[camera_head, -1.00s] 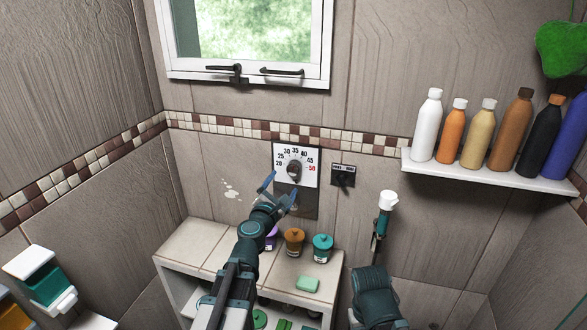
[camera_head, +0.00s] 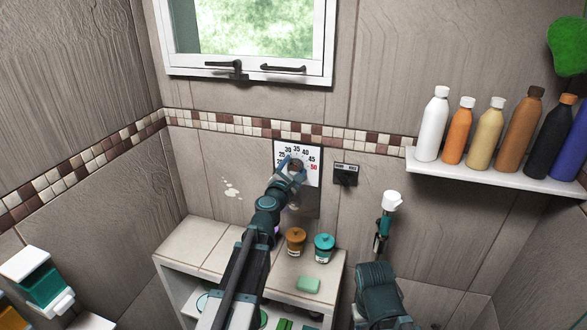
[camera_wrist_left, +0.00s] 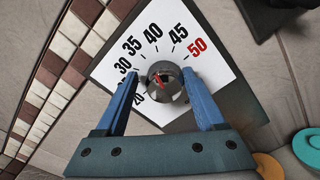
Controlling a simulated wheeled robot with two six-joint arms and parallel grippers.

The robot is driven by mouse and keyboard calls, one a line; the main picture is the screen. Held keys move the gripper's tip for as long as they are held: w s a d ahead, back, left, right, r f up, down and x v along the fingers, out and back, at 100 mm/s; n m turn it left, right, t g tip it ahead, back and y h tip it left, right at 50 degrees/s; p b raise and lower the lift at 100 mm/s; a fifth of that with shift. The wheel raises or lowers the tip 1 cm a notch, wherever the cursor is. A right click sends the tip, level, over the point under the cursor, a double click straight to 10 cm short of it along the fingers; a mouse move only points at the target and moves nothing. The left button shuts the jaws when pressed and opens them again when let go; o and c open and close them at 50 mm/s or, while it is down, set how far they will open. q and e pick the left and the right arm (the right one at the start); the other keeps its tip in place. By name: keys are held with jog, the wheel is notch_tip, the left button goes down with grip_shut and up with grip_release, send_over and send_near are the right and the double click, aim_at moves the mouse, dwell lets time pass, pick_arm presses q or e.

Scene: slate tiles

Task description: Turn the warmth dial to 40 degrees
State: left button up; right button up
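The warmth dial is a white plate (camera_head: 312,158) with numbers from 20 to a red 50, on the tiled wall. Its round dark, shiny knob (camera_wrist_left: 163,88) has a small red mark; I cannot tell exactly which number the mark points at. My left gripper (camera_head: 292,168) is at the dial and partly covers it in the head view. In the left wrist view its blue fingers (camera_wrist_left: 162,76) are open, one on either side of the knob, with small gaps seeming to remain. My right gripper is out of view; only part of my right arm shows at the bottom.
A dark switch box (camera_head: 345,174) is right of the dial. A white-headed handset (camera_head: 391,202) hangs lower right. Below are a tiled bench (camera_head: 190,245), a brown jar (camera_head: 296,241), a teal jar (camera_head: 324,247) and green soap (camera_head: 307,285). Several bottles stand on a shelf (camera_head: 490,180).

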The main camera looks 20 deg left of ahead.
pick_arm(q)
jog(key=c, duration=0.7)
jog(key=shift+c, duration=1.1)
jog(key=shift+a, duration=0.1)
jog(key=shift+a, duration=0.1)
jog(key=o, duration=1.4)
jog(key=shift+a, duration=0.25)
jog(key=shift+d, duration=0.2)
